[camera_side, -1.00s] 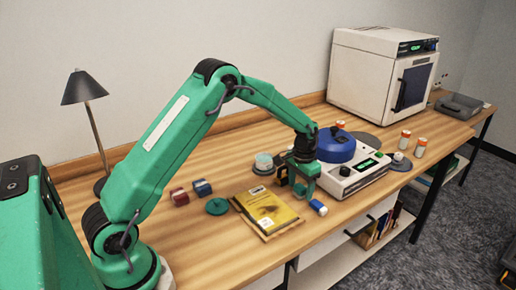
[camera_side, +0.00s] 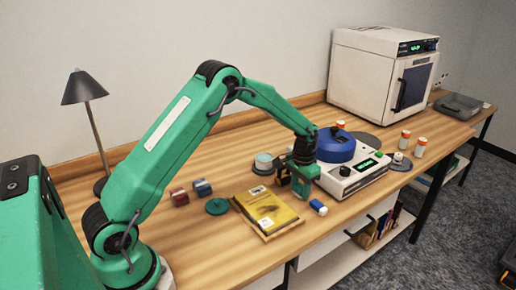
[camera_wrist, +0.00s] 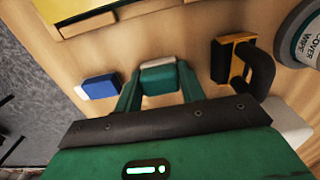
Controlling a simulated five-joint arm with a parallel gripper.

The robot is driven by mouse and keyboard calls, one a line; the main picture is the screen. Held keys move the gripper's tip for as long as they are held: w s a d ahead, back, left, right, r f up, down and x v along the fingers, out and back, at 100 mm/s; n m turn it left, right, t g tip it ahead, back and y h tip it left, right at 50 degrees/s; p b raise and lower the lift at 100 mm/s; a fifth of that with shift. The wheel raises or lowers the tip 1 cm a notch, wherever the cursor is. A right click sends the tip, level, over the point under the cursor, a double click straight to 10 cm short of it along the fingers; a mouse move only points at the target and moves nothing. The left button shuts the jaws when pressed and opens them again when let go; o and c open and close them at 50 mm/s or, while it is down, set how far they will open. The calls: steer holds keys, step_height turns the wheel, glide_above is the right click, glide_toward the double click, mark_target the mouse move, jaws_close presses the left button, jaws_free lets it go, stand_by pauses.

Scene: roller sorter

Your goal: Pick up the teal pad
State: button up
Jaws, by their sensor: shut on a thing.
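The teal pad (camera_wrist: 158,78), a small block with a pale face along one edge, sits between the two fingers of my gripper (camera_wrist: 158,88) in the wrist view. The fingers are shut on it, one on each side. In the side view my gripper (camera_side: 301,188) is low over the table, just left of the white device. There the pad is mostly hidden by the fingers and I cannot make it out apart from them. Whether it still touches the table is not clear.
A blue-and-white block (camera_wrist: 98,87) lies close to the left finger. A black-and-orange object (camera_wrist: 243,62) stands to the right. A yellow packet (camera_side: 268,210), a teal disc (camera_side: 217,206), a tub (camera_side: 263,163) and a white device (camera_side: 352,178) with a blue lid surround it.

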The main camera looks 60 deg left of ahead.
mark_target(300, 186)
steer(key=shift+r, duration=0.15)
steer(key=shift+r, duration=0.5)
step_height(300, 186, up, 3)
steer(key=shift+d+r, duration=0.1)
steer(key=shift+d, duration=0.05)
steer(key=s+d+r, duration=0.5)
steer(key=d+r, duration=0.1)
steer(key=d, duration=0.4)
steer(key=shift+d+r, duration=0.15)
steer(key=shift+r, duration=0.15)
steer(key=shift+w, duration=0.1)
steer(key=o, duration=0.3)
steer(key=shift+c, duration=1.1)
steer(key=w+a+f, duration=0.1)
steer(key=a+f, duration=0.1)
steer(key=a, duration=0.1)
steer(key=w+a+f, duration=0.2)
steer(key=a, duration=0.2)
steer(key=w+a+f, duration=0.1)
steer(key=a+f, duration=0.2)
steer(key=shift+w+a, duration=0.35)
steer(key=shift+w, duration=0.05)
